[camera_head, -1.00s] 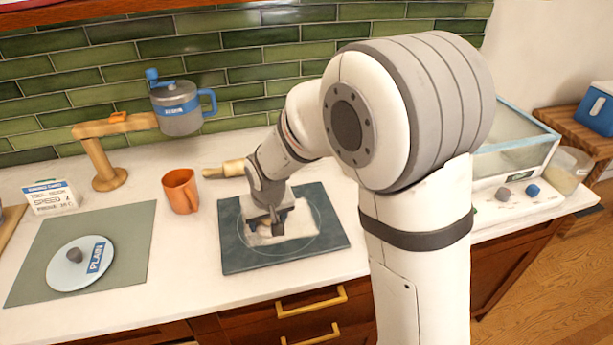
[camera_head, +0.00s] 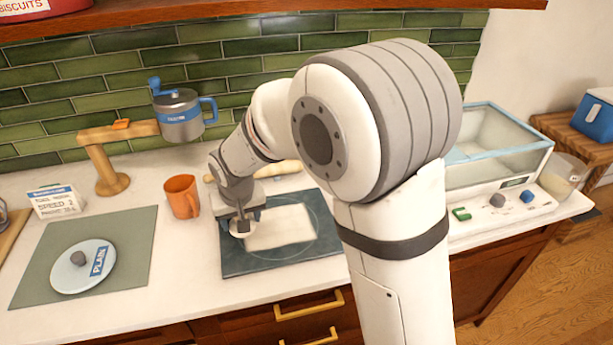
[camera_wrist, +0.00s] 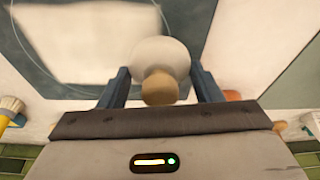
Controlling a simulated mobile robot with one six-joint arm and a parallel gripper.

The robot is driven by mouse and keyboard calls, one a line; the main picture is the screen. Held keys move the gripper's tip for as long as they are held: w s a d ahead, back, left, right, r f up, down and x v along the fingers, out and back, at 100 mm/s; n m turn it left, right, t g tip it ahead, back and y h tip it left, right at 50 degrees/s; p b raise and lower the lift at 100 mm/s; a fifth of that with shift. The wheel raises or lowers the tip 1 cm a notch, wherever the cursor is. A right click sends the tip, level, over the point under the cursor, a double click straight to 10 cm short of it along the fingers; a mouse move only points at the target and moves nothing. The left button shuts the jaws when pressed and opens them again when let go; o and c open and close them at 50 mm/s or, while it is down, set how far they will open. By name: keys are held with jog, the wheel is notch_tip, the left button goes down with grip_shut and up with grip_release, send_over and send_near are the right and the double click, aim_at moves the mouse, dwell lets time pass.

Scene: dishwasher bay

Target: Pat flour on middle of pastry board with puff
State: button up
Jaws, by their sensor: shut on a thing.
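The pastry board (camera_head: 240,263) is a dark slate square with a thin circle marked on it. A pale, roughly rectangular patch (camera_head: 285,231) covers its middle; I cannot tell whether it is flour or dough. My gripper (camera_head: 241,224) is over the left part of the board, left of the patch. It is shut on the puff (camera_wrist: 160,55), a round white pad with a tan knob (camera_wrist: 160,88) between the fingers. The puff also shows low under my gripper in the head view (camera_head: 239,231); whether it touches the board is unclear.
An orange mug (camera_head: 182,197) stands just left of my gripper. A rolling pin (camera_head: 275,169) lies behind the board. A grey mat (camera_head: 135,235) with a round "PLAIN" lid (camera_head: 70,268) is at left. A wooden stand (camera_head: 108,170) holds a blue-handled canister (camera_head: 180,118). A glass-sided case (camera_head: 500,150) is at right.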

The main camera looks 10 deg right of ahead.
jog(key=shift+r+p, duration=1.05)
jog(key=shift+r, duration=1.05)
